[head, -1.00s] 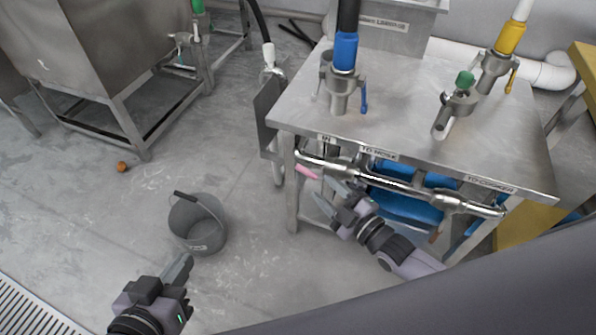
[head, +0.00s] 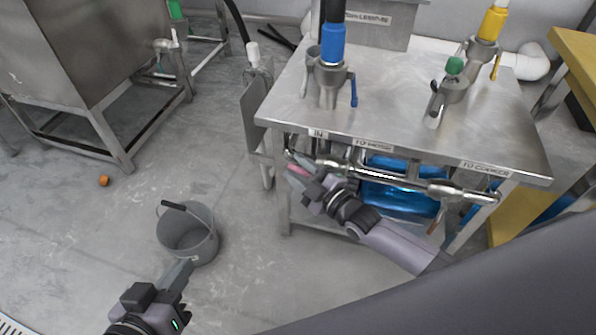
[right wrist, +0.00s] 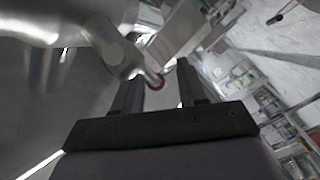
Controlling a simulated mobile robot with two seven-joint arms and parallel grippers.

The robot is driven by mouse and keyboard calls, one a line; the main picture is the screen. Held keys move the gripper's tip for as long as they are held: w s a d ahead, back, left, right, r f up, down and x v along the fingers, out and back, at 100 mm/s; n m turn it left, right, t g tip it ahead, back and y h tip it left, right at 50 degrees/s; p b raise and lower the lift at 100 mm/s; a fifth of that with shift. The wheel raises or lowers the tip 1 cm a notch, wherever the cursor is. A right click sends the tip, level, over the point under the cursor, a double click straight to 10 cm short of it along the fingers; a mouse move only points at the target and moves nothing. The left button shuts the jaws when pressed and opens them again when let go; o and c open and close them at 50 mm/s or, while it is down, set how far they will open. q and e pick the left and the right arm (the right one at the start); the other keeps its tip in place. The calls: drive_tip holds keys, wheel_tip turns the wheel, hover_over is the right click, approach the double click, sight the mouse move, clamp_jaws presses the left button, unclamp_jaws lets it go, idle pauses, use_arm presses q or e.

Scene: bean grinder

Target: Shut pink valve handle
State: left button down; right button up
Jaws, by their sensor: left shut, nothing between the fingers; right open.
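The pink valve handle (head: 298,170) sticks out at the left end of the metal pipe under the table's front edge, below the "IN" label. My right gripper (head: 294,176) is open at the handle, partly covering it in the head view. My left gripper (head: 183,268) is shut and empty, low at the left in front of the bucket.
The pipe (head: 405,183) runs along the metal table's (head: 400,125) front, with a brown-orange handle (head: 437,222) at its right. Blue containers (head: 395,195) sit beneath. A grey bucket (head: 187,240) stands on the floor at left. The floor between bucket and table is clear.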

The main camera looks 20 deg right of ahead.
drive_tip(key=shift+w+a, duration=0.1)
drive_tip(key=shift+w, duration=0.05)
clamp_jaws()
